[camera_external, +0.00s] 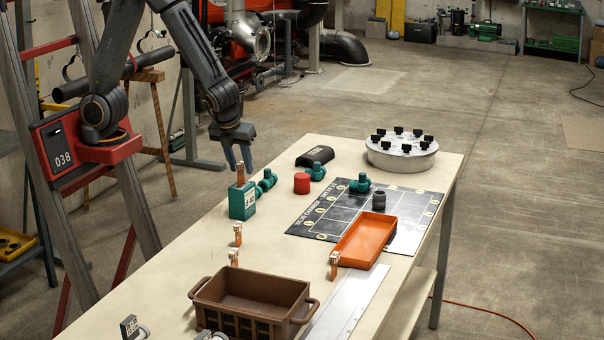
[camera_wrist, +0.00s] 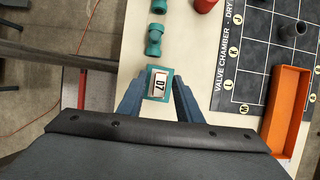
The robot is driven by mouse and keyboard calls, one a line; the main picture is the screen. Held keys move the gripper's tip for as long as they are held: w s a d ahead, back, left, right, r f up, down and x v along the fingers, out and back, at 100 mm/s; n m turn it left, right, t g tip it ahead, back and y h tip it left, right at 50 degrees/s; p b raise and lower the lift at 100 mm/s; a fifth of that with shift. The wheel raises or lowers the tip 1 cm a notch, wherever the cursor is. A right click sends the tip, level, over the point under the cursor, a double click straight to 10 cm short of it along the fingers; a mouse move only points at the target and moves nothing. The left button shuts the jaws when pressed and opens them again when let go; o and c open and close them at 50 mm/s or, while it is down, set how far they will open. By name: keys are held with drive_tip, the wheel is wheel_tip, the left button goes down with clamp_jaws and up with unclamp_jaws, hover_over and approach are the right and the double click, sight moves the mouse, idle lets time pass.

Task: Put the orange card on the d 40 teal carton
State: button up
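The teal carton (camera_external: 243,204) stands upright near the table's left edge, with a white label on its front that looks like 40. A small orange card piece (camera_external: 240,174) stands upright on its top. From above, in the wrist view, a pale card face marked D7 (camera_wrist: 159,83) shows over the teal carton top (camera_wrist: 150,97). My gripper (camera_external: 240,165) points down just above the carton, its fingers on either side of the card. In the wrist view my gripper's fingertips (camera_wrist: 158,82) look apart from the card, with gaps on both sides.
Similar orange pieces stand in front (camera_external: 237,236) and by the orange tray (camera_external: 365,240). A brown crate (camera_external: 250,295) is at the near end. Teal fittings (camera_external: 267,180), a red cylinder (camera_external: 302,183) and a black gridded mat (camera_external: 330,205) lie to the right.

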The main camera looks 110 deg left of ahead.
drive_tip(key=v, duration=1.1)
drive_tip(key=s+d+f+n+h, duration=0.2)
drive_tip(key=d+f+n, duration=0.3)
drive_tip(key=n, duration=0.4)
drive_tip(key=s+d+f+n+t+h, duration=0.1)
drive_tip(key=s+d+f+n+h, duration=0.1)
drive_tip(key=n, duration=0.7)
drive_tip(key=s+d+f, duration=0.1)
drive_tip(key=d+f, duration=0.1)
drive_tip(key=d, duration=0.1)
drive_tip(key=shift+d+f+h+b, duration=0.25)
drive_tip(key=shift+f+h+b, duration=0.05)
drive_tip(key=shift+f, duration=0.1)
